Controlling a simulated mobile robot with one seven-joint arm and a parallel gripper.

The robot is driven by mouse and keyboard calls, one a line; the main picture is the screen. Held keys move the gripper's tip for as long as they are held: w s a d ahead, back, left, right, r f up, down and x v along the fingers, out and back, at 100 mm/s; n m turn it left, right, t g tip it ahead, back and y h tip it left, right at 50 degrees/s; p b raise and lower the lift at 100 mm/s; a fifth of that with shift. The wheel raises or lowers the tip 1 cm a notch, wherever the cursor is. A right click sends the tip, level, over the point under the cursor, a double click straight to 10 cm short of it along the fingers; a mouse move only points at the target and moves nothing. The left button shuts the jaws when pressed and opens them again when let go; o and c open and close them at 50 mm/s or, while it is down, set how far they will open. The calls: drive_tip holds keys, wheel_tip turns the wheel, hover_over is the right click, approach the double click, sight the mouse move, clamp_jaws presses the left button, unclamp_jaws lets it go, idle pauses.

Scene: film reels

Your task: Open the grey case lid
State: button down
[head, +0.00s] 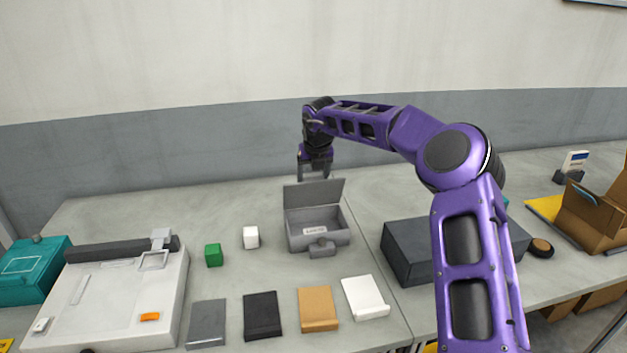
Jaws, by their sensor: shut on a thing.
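The grey case (333,244) stands on the bench near the middle of the head view, with a latch at its front. Its lid (313,194) stands raised at the back, so the inside shows, with a small pale label in it. My gripper (314,177) points down at the top edge of the lid, from behind it, and is shut on the lid. The lid partly hides the fingertips, so the exact contact is hard to see.
A green cube (213,255) and a white cube (251,237) lie left of the case. Several flat pieces lie in front, including a tan one (318,308). A dark grey box (407,252) stands to the right, partly behind my arm. A white machine (120,300) stands left.

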drive_tip(key=shift+w+a+g, duration=0.1)
drive_tip(key=shift+w+g, duration=0.4)
drive_tip(key=shift+g, duration=0.1)
drive_tip(key=shift+f, duration=0.1)
unclamp_jaws()
drive_tip(key=shift+w, duration=0.1)
drive_tip(key=a+v, duration=0.1)
drive_tip(key=v, duration=1.6)
drive_tip(key=shift+d+r, duration=0.2)
drive_tip(key=shift+r, duration=0.1)
drive_tip(key=shift+w, duration=0.1)
